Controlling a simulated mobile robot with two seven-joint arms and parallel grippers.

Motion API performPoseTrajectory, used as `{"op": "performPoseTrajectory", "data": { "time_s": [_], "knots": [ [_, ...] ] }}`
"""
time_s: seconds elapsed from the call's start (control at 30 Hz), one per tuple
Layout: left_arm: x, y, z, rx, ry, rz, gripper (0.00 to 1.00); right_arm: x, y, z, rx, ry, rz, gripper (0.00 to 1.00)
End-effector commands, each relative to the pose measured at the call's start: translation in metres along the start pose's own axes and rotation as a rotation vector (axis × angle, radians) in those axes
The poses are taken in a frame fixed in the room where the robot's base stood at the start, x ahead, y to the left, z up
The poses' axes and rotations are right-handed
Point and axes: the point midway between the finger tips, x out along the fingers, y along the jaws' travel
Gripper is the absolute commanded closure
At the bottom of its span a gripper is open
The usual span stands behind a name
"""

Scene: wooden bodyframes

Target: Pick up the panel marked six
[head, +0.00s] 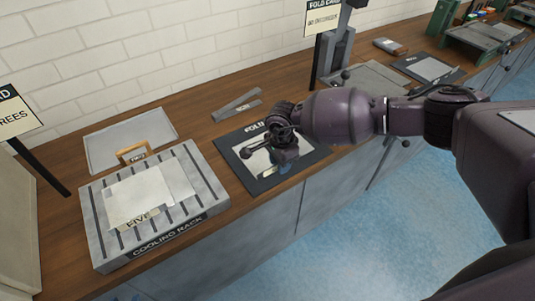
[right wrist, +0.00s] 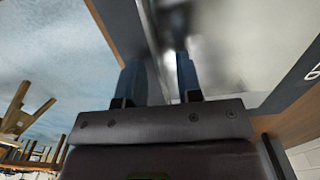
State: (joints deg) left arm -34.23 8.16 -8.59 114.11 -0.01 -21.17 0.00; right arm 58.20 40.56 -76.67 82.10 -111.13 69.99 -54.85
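A pale grey panel (head: 256,166) lies on the dark fold mat (head: 233,150) in the middle of the head view, partly hidden by my right gripper. I cannot read a number on it. My right gripper (head: 286,166) is low over the front part of the mat. In the right wrist view, the blue fingers of the right gripper (right wrist: 160,80) stand apart, with the edge of a shiny grey sheet (right wrist: 225,50) running between them. I cannot tell whether they touch it. My left gripper is not in view.
The cooling rack (head: 208,187) at the left holds pale panels (head: 150,195), the front one labelled FIVE. A grey tray (head: 105,150) and a wooden-handled item (head: 133,152) lie behind it. A metal bracket (head: 237,105) lies behind the mat. A sign post (head: 316,62) stands at the back.

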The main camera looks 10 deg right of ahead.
Motion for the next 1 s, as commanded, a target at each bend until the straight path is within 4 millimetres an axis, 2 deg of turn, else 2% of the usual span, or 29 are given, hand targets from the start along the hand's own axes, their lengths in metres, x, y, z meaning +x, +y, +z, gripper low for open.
{"op": "performPoseTrajectory", "data": {
  "time_s": [0.2,0.4,0.43,0.83,1.0],
  "knots": [
    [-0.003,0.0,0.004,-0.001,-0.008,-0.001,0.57,0.0,0.0,0.0,0.0,0.0,-0.001,0.67],
    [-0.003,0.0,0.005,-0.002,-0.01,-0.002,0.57,0.0,0.0,0.0,0.001,0.0,0.0,0.98],
    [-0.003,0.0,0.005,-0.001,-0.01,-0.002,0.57,0.0,0.0,0.0,0.001,0.0,0.0,1.0],
    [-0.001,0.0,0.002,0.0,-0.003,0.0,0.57,-0.001,-0.001,-0.001,0.001,0.0,-0.002,1.0],
    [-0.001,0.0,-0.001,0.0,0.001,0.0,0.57,-0.013,-0.001,-0.001,0.001,0.001,-0.003,1.0]
  ]
}}
